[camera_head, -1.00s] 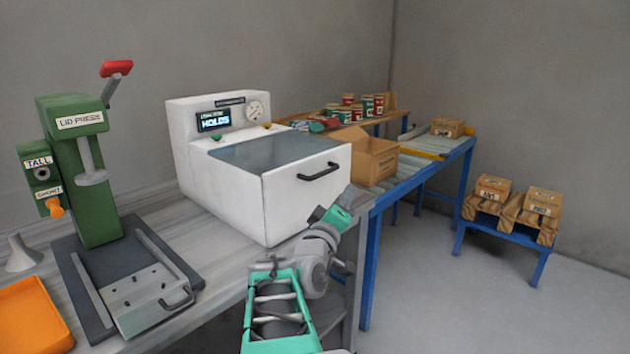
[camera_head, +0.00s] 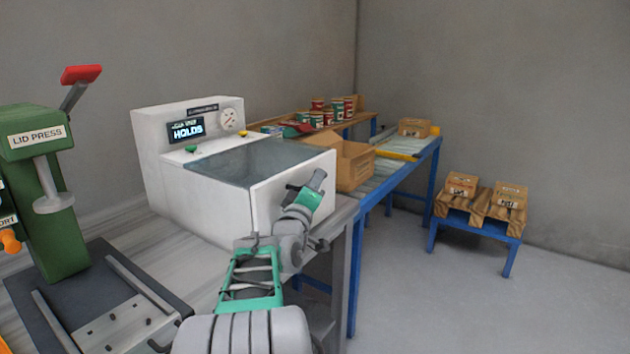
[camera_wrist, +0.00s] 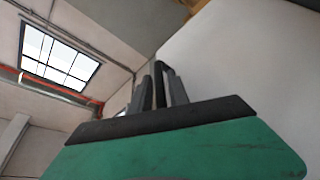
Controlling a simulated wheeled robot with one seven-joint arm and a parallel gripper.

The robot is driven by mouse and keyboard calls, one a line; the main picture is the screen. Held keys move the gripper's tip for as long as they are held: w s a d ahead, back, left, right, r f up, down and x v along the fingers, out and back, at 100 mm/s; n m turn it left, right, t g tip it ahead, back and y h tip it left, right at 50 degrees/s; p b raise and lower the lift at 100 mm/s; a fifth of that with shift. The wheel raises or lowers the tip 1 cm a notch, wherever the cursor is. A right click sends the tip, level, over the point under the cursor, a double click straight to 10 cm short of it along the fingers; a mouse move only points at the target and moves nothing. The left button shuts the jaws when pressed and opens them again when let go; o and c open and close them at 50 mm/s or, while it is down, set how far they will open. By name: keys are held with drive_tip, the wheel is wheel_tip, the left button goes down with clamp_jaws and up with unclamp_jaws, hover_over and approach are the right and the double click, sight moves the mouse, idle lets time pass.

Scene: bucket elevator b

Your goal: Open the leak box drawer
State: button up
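The leak box is a white box (camera_head: 205,205) on the grey bench, with a lit display, a round gauge and a dark glassy top. Its drawer front (camera_head: 265,205) faces right and carries a black bar handle (camera_head: 292,187). My gripper (camera_head: 318,180) is right at this handle in the head view and hides most of it. In the wrist view, the grey fingers (camera_wrist: 162,92) stand close together with the black handle (camera_wrist: 160,70) appearing between them, beside the pale drawer front (camera_wrist: 235,60). I cannot tell whether they are clamped on it. The drawer looks closed, though my arm covers part of its front.
A green lid press (camera_head: 45,190) stands at the left on the bench. A cardboard box (camera_head: 352,165) sits on the blue-legged conveyor (camera_head: 400,165) behind the leak box. A low blue stand (camera_head: 470,225) holds cartons at the right. The floor between is clear.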

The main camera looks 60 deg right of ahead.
drive_tip(key=shift+d+r, duration=0.1)
drive_tip(key=shift+d, duration=0.45)
clamp_jaws()
idle(1.0)
